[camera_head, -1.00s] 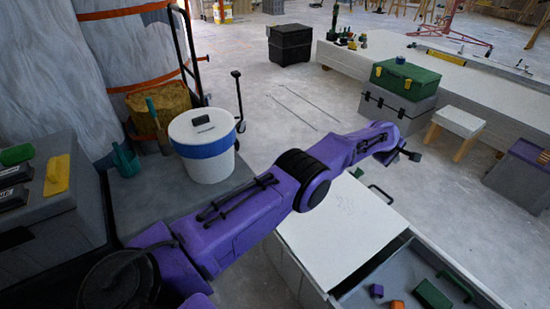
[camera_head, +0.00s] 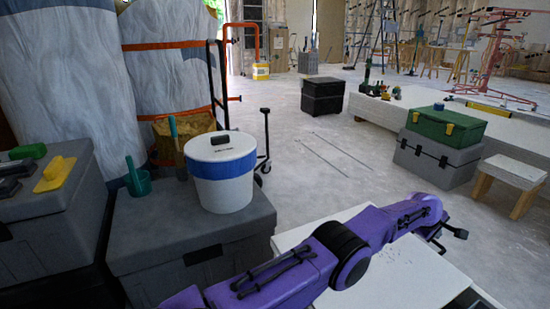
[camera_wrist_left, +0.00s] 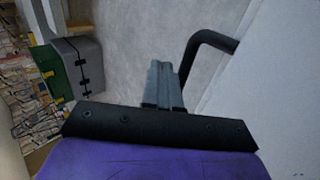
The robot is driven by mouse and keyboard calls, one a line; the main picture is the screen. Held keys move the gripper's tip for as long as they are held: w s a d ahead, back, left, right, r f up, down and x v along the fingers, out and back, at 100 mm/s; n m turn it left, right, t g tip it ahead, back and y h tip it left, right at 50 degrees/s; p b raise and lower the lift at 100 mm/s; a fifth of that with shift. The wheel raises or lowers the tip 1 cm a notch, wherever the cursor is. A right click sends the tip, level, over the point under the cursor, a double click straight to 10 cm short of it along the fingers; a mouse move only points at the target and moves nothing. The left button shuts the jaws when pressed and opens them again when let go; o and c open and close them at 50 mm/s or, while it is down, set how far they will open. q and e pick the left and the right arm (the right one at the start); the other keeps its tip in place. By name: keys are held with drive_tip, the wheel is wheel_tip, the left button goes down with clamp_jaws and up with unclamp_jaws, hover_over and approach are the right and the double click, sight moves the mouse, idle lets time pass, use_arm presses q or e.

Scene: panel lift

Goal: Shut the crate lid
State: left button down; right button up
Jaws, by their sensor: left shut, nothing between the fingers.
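The white crate lid (camera_head: 405,283) lies flat at the bottom of the head view, under my left arm. A dark sliver of the crate (camera_head: 468,299) shows at its right; most of the crate is out of frame. My left gripper (camera_head: 458,234) is by the lid's far right edge, shut and empty. In the left wrist view its closed fingers (camera_wrist_left: 164,84) point at grey floor. My right gripper is not in view.
A white bucket with a blue band (camera_head: 221,172) stands on a grey box (camera_head: 190,230) at left. A green toolbox (camera_head: 443,128) sits on a grey case (camera_head: 436,160) beyond the gripper, near a white stool (camera_head: 513,172).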

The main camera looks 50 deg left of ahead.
use_arm(q)
drive_tip(key=shift+f, duration=0.3)
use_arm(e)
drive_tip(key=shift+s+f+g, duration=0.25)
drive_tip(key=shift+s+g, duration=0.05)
use_arm(q)
drive_tip(key=shift+r, duration=0.1)
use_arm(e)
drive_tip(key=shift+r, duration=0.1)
